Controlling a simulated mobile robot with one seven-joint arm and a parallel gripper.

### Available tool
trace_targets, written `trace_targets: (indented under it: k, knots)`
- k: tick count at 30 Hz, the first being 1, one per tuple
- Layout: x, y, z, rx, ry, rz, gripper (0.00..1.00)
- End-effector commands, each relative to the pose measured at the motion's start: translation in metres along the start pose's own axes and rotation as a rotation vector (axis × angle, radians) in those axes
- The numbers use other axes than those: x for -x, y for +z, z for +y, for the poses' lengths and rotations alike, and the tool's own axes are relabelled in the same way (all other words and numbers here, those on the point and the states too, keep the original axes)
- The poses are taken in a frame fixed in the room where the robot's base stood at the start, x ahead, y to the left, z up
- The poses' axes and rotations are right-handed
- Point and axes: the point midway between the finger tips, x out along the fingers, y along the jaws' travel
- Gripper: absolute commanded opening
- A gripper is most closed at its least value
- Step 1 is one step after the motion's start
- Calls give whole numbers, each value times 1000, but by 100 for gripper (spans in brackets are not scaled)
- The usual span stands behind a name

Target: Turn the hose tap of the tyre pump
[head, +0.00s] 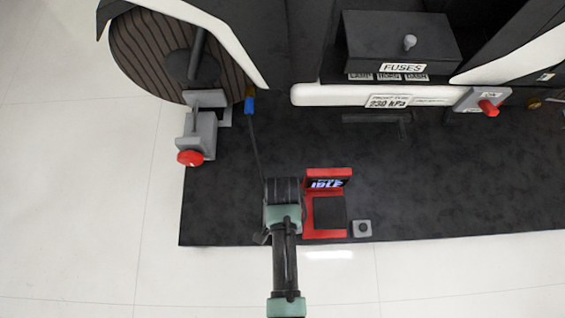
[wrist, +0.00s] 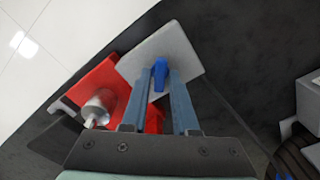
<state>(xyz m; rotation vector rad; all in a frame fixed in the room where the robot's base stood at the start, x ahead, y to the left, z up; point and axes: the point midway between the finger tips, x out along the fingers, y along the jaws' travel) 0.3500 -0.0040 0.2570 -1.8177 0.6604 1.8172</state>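The red tyre pump (head: 340,175) stands on the dark mat, with a display reading IDLE and a black pad on its base. My gripper (head: 280,185) is over its left side and hides the tap in the head view. In the wrist view a small blue tap handle (wrist: 160,72) sits on a light grey plate (wrist: 182,48) beside the red pump body (wrist: 105,78). My gripper (wrist: 162,78) points at the handle, its two fingers apart on either side of it. Contact with the handle cannot be made out.
A black hose (head: 255,145) runs from the pump side to a blue end (head: 249,104) near the wheel (head: 150,55). A grey block with a red knob (head: 190,157) stands at left. A small grey button box (head: 361,229) is right of the pump. The fuse box (head: 400,45) is behind.

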Motion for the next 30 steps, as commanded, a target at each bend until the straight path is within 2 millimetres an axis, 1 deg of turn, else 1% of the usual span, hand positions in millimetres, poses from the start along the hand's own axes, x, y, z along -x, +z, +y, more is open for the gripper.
trace_targets:
  k: [1, 3, 4, 14, 19, 23, 30]
  knots:
    - [0, 0, 0, 0, 0, 0, 17]
    - [0, 0, 0, 0, 0, 0, 4]
    - [0, 0, 0, 0, 0, 0, 0]
    - [0, 0, 0, 4, 0, 0, 0]
    - [2, 0, 0, 40, 1, -1, 0]
    - [4, 0, 0, 103, 1, -2, 0]
    - [5, 0, 1, 284, 2, -3, 0]
